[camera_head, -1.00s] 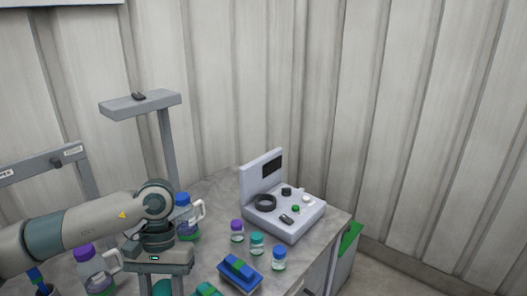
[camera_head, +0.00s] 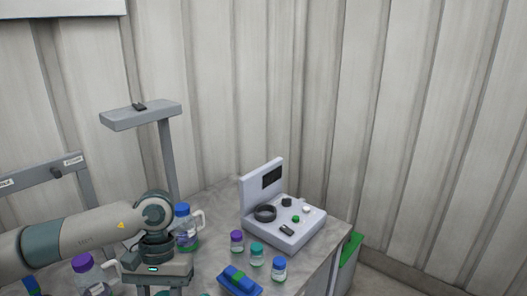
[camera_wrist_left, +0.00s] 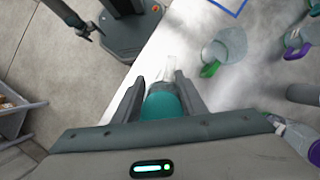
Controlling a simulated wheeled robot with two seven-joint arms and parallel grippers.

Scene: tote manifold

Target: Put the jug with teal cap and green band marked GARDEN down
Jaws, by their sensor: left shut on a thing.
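My left gripper (camera_wrist_left: 160,90) points down and is shut on the jug with the teal cap (camera_wrist_left: 164,107). The cap sits between the two fingers in the left wrist view, and part of the clear body or handle (camera_wrist_left: 171,68) shows beyond it. The green band and the GARDEN mark are hidden. The jug is over or on the pale worktop near its edge; I cannot tell whether its base touches. In the head view the left gripper (camera_head: 160,285) is at the bottom edge, its fingertips cut off. A dark arm end (camera_wrist_left: 88,28), likely my right gripper, is blurry.
A blue-capped jug (camera_head: 184,232) stands behind my left gripper, and a purple-capped jug (camera_head: 88,275) stands left of it. Small bottles (camera_head: 257,254), a blue block (camera_head: 238,281) and a grey device (camera_head: 290,225) are to the right. In the wrist view, clear vessels (camera_wrist_left: 226,45) stand nearby.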

